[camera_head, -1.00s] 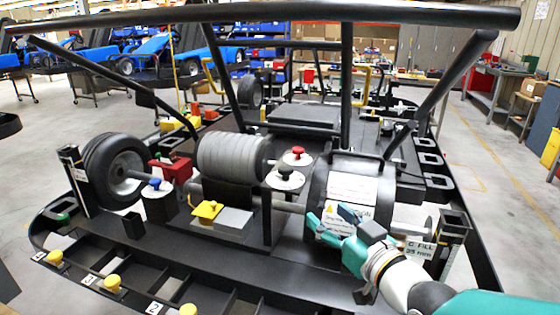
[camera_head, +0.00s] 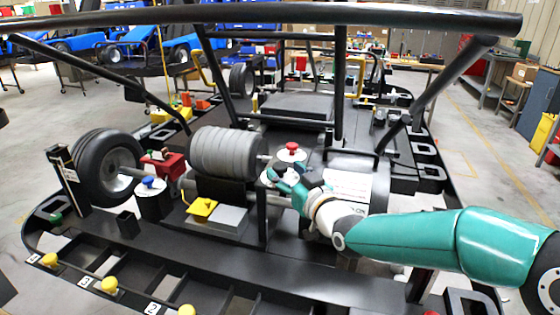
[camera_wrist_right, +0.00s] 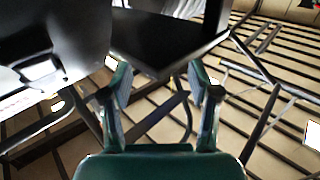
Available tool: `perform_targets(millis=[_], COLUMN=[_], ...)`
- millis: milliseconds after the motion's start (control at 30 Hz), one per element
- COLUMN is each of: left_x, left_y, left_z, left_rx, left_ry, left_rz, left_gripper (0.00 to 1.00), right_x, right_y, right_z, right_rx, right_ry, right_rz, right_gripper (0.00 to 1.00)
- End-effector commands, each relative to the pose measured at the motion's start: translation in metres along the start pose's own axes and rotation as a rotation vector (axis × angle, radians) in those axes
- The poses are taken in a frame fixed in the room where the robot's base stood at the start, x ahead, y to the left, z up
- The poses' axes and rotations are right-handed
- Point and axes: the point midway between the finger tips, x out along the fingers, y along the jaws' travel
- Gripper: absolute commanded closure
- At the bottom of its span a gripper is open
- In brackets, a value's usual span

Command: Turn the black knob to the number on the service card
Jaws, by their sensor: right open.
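My right gripper (camera_head: 288,182) reaches in from the right. Its teal fingers are at a white round dial (camera_head: 266,178) on the middle post. The fingers cover most of this dial, and I cannot make out the black knob on it or whether they touch it. In the right wrist view the gripper (camera_wrist_right: 160,84) is open, with nothing clearly held between the fingers; a dark plate corner (camera_wrist_right: 165,62) shows beyond them. My left gripper is out of view.
A red knob (camera_head: 291,147) on a white dial stands just behind, and a blue knob (camera_head: 149,182) further left. A ribbed grey roller (camera_head: 226,152) lies left of my gripper. A black frame bar (camera_head: 260,13) spans overhead. Yellow knobs (camera_head: 108,285) line the front.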

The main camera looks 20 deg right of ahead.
Motion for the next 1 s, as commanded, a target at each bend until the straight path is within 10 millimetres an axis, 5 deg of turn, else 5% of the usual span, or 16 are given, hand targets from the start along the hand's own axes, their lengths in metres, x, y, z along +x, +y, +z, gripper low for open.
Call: perform_targets(millis=[233, 600, 933, 1000], left_x=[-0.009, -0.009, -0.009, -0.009], left_y=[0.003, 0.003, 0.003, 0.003], left_z=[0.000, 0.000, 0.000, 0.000], left_rx=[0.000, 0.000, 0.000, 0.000], left_ry=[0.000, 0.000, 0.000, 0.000], left_rz=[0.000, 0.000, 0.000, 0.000], left_gripper=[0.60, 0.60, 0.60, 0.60], right_x=[0.029, 0.033, 0.033, 0.033], right_y=[0.000, 0.001, 0.001, 0.001], right_z=[-0.001, 0.000, 0.000, 0.000], right_rx=[0.000, 0.000, 0.000, 0.000], right_ry=[-0.001, 0.000, 0.000, 0.000], right_rz=[0.000, 0.001, 0.001, 0.001], right_gripper=[0.39, 0.39, 0.94, 0.97])
